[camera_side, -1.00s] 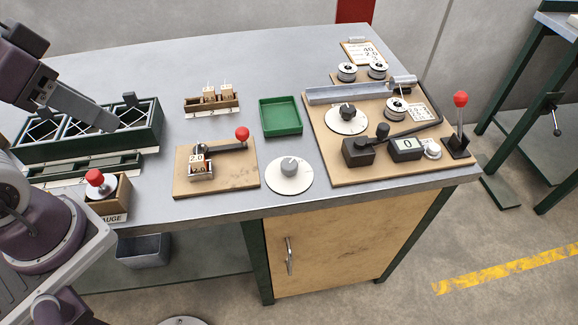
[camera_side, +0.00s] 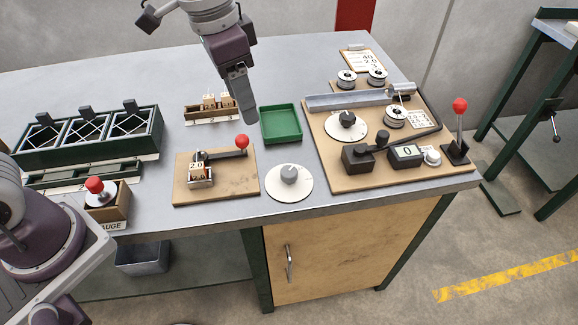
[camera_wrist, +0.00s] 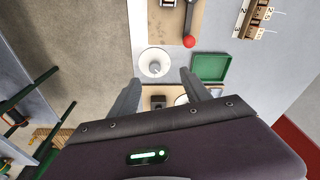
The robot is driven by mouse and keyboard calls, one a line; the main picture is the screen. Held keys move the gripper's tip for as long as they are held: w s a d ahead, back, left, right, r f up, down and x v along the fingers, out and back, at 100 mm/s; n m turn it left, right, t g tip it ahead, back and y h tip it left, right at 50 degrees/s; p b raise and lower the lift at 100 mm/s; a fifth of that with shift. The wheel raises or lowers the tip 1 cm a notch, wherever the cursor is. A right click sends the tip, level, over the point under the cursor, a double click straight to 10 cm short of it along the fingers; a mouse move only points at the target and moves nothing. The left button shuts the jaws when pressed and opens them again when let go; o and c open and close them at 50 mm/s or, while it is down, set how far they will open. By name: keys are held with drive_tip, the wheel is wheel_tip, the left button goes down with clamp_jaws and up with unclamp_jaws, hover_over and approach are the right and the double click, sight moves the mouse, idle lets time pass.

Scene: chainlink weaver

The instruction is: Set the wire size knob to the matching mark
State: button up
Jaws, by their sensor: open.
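A grey knob (camera_side: 289,174) sits on a round white dial (camera_side: 278,188) near the bench's front edge; it also shows in the wrist view (camera_wrist: 155,68), just beyond my fingertips. A black knob (camera_side: 347,119) sits on a second white dial (camera_side: 333,124) on the wooden board to the right. I cannot read the marks on either dial, or tell which one is for wire size. My gripper (camera_side: 246,115) is open and empty, in the air near the green tray, pointing down. In the wrist view its fingers (camera_wrist: 160,78) stand apart.
A green tray (camera_side: 281,124) lies behind the grey knob. A fixture with a red-ball lever (camera_side: 242,141) stands to its left. The right board (camera_side: 330,175) carries spools, a long lever and a box reading 0. A clipboard (camera_side: 361,60) with numbers lies at the back.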

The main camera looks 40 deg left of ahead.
sight(289, 171)
drive_tip(key=w+d+f+m, duration=0.1)
drive_tip(key=f, duration=0.2)
drive_tip(key=w+d+f+m+g, duration=0.1)
drive_tip(key=w+d+f, duration=0.1)
drive_tip(key=f, duration=0.2)
drive_tip(key=w+d+f, duration=0.2)
drive_tip(key=f, duration=0.2)
drive_tip(key=shift+w+d+f+m+g+y, duration=0.1)
drive_tip(key=shift+d+f+m+g+y, duration=0.05)
drive_tip(key=shift+d+m+g+y, duration=0.2)
wheel_tip(289, 171, down, 8)
drive_tip(key=shift+w+r, duration=0.1)
clamp_jaws()
